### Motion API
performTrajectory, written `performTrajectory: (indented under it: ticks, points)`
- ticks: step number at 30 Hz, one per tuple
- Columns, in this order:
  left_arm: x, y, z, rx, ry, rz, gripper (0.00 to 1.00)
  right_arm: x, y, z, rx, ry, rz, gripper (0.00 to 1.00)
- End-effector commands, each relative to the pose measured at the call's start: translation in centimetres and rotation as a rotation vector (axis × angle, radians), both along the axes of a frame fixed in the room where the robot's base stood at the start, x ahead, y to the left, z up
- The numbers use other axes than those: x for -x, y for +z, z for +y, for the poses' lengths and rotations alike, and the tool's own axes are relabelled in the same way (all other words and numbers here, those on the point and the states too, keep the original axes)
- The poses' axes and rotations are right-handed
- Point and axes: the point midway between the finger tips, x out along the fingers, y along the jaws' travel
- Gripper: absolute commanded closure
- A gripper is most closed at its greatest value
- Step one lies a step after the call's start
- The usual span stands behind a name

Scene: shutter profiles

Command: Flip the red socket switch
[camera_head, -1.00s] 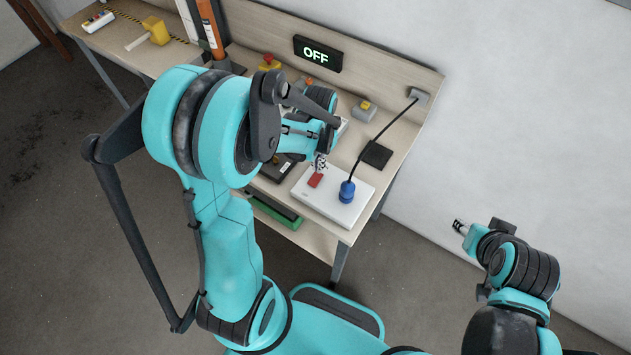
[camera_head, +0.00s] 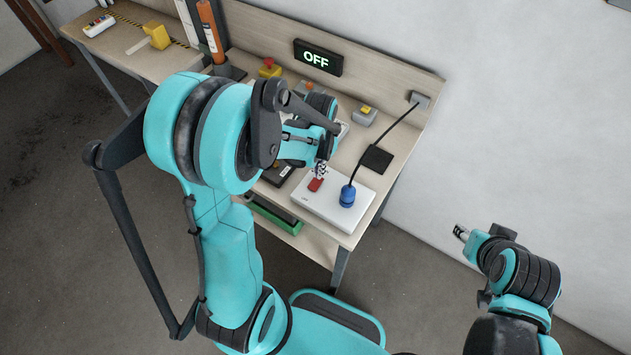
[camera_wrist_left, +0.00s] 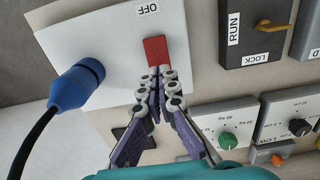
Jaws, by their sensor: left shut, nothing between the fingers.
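The red socket switch (camera_head: 316,185) sits on a white socket panel (camera_head: 345,212) at the front of the bench. In the left wrist view the red switch (camera_wrist_left: 155,51) is a small red block on the white panel, beside a printed OFF label. My left gripper (camera_head: 321,171) is shut and empty, pointing down at the switch. In the left wrist view its fingertips (camera_wrist_left: 160,72) are together at the lower edge of the switch; I cannot tell if they touch it. My right gripper (camera_head: 460,232) is held out over the floor, away from the bench; its jaws are too small to read.
A blue plug (camera_head: 347,195) with a black cable stands in the panel next to the switch. A lit OFF sign (camera_head: 318,58) is on the backboard. A RUN/LOCK box (camera_wrist_left: 255,30) and dial boxes with a green knob (camera_wrist_left: 227,140) are close by.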

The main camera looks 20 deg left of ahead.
Motion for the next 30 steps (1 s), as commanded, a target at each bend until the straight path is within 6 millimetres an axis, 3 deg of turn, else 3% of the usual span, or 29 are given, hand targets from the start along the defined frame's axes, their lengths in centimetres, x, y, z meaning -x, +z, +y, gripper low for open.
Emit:
performTrajectory:
  ticks: [30]
  points:
    - [0.00,-0.76,0.00,0.000,0.000,0.000,1.00,0.00,-0.70,0.00,0.000,0.000,0.000,0.60]
